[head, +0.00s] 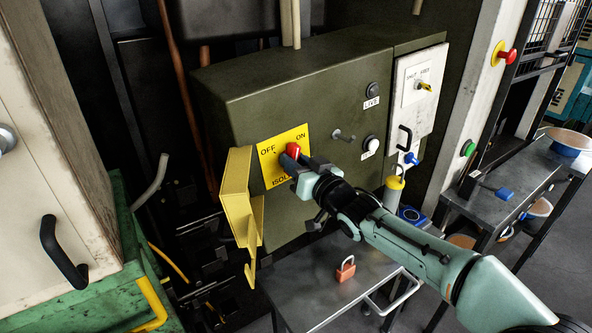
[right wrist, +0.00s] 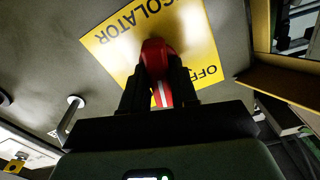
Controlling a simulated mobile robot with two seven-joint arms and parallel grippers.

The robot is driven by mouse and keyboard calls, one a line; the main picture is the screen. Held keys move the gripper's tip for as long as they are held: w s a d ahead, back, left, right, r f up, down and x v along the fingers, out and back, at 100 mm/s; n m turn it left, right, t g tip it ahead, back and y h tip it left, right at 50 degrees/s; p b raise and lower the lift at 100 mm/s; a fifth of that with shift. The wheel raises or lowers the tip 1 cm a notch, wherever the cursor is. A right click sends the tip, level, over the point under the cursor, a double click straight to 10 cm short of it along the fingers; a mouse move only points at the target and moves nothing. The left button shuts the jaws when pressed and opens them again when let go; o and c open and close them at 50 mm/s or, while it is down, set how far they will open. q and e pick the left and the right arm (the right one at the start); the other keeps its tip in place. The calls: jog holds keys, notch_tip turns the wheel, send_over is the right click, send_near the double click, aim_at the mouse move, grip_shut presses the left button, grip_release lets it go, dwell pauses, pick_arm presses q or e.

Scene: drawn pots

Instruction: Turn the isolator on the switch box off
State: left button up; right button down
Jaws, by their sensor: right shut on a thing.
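The switch box (head: 290,95) is a large dark green cabinet in the middle of the head view. A yellow plate (head: 270,165) on its front carries the words OFF, ON and ISOLATOR, partly covered. The isolator's red handle (head: 292,150) is on this plate, and it also shows in the right wrist view (right wrist: 155,55). My right gripper (head: 295,160) is shut on the handle, one dark finger on each side. Gripper and arm hide part of the handle and lettering, so I cannot tell its exact angle. My left gripper is not in view.
A yellow hinged flap (head: 238,195) stands out left of the plate. A metal shelf (head: 310,295) below holds an orange padlock (head: 346,268). A peg (head: 344,135) and two round lamps sit right of the plate. A side table (head: 520,165) stands at right.

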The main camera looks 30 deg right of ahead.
jog(key=n+b, duration=0.2)
jog(key=n, duration=0.3)
jog(key=shift+a+f+n+b, duration=0.1)
jog(key=shift+a+n+b, duration=0.05)
jog(key=shift+n+b, duration=0.15)
jog(key=n+b, duration=0.1)
jog(key=n, duration=0.2)
jog(key=shift+n, duration=0.3)
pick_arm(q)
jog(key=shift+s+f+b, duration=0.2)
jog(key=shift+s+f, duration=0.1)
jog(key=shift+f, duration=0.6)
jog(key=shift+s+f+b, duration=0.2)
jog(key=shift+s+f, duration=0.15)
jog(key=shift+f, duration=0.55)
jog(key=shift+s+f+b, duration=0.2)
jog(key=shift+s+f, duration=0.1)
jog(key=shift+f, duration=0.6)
pick_arm(e)
jog(key=shift+a+n, duration=0.15)
jog(key=shift+n, duration=1.45)
jog(key=c, duration=1)
grip_release()
jog(key=shift+o, duration=0.2)
jog(key=shift+s, duration=0.1)
